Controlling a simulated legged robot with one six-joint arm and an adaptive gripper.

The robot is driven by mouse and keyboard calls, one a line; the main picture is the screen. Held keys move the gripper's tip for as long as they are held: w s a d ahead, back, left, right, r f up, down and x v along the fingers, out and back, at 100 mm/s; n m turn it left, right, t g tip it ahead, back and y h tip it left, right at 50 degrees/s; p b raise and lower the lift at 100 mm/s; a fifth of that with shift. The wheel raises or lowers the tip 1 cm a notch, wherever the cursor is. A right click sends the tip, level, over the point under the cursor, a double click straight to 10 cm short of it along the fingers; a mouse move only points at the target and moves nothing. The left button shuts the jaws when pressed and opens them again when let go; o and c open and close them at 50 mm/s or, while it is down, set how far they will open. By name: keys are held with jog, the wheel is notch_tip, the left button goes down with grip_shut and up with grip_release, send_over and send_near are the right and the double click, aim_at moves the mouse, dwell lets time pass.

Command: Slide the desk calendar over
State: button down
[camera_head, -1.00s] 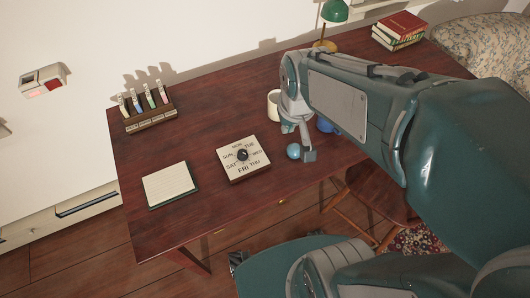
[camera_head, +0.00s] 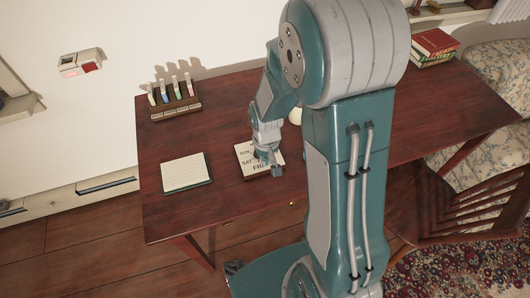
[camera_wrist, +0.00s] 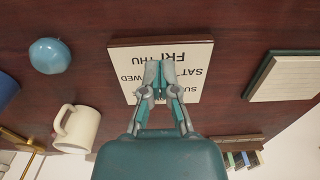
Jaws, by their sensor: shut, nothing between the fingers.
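The desk calendar (camera_head: 244,154) is a cream square block with day names around it, lying on the dark red wooden desk (camera_head: 220,215). My arm and gripper hide much of it in the head view. In the wrist view the calendar (camera_wrist: 190,53) lies beneath my gripper, with FRI, THU and SAT readable upside down; its centre is hidden. My gripper (camera_head: 273,163) is shut and empty, over the calendar's right part in the head view. The gripper also shows in the wrist view (camera_wrist: 159,66), its fingertips over the calendar. I cannot tell whether they touch it.
A notepad (camera_head: 186,172) lies left of the calendar, with bare desk between. A rack of coloured tags (camera_head: 176,108) stands behind. The wrist view shows a cream mug (camera_wrist: 82,128) and a blue ball (camera_wrist: 49,56) on the calendar's other side. Books (camera_head: 433,47) lie at the far right.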

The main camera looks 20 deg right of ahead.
aim_at(266, 176)
notch_tip(266, 176, down, 6)
jog(key=shift+r, duration=0.2)
jog(key=w, duration=0.2)
jog(key=shift+w+r, duration=0.15)
jog(key=shift+w, duration=0.85)
